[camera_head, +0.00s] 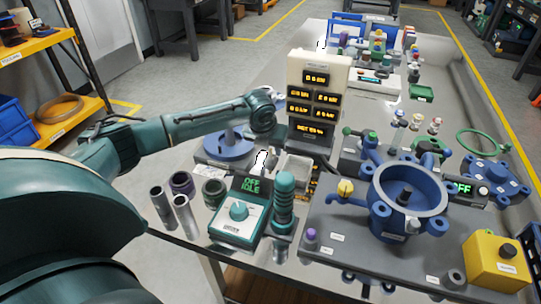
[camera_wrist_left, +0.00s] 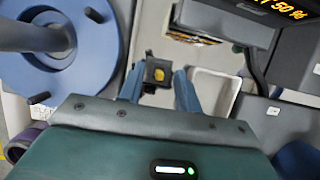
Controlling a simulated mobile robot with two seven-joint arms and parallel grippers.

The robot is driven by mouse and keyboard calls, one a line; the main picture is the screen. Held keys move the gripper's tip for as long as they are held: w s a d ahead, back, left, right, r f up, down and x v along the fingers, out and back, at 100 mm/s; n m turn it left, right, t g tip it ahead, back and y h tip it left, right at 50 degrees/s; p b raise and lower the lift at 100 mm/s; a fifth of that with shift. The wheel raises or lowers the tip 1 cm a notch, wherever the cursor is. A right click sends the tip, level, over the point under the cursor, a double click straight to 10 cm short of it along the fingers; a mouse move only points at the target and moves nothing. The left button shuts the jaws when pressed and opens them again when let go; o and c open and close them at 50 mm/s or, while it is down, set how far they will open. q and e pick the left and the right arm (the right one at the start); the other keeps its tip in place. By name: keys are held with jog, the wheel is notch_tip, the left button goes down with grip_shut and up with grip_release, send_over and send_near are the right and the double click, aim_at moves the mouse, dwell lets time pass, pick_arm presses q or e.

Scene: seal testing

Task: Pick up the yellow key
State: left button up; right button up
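In the left wrist view a small yellow piece, which looks like the yellow key (camera_wrist_left: 159,74), sits in a dark square block. My left gripper (camera_wrist_left: 159,92) points down toward it, its two blue-grey fingers apart on either side with visible gaps, nothing held. In the head view my left gripper (camera_head: 267,160) is beside the pale tray, left of the display tower; the key there is hidden or too small to tell. My right gripper is not in view.
A blue round stand (camera_head: 228,146) is left of the gripper. A pale open tray (camera_head: 296,168) and a display tower (camera_head: 318,90) are close on the right. A teal dial box (camera_head: 238,213) and several cylinders stand in front. A yellow-topped knob (camera_head: 345,188) is on the fixture plate.

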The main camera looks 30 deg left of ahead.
pick_arm(q)
jog(key=shift+c, duration=0.2)
grip_shut()
dwell(0.3)
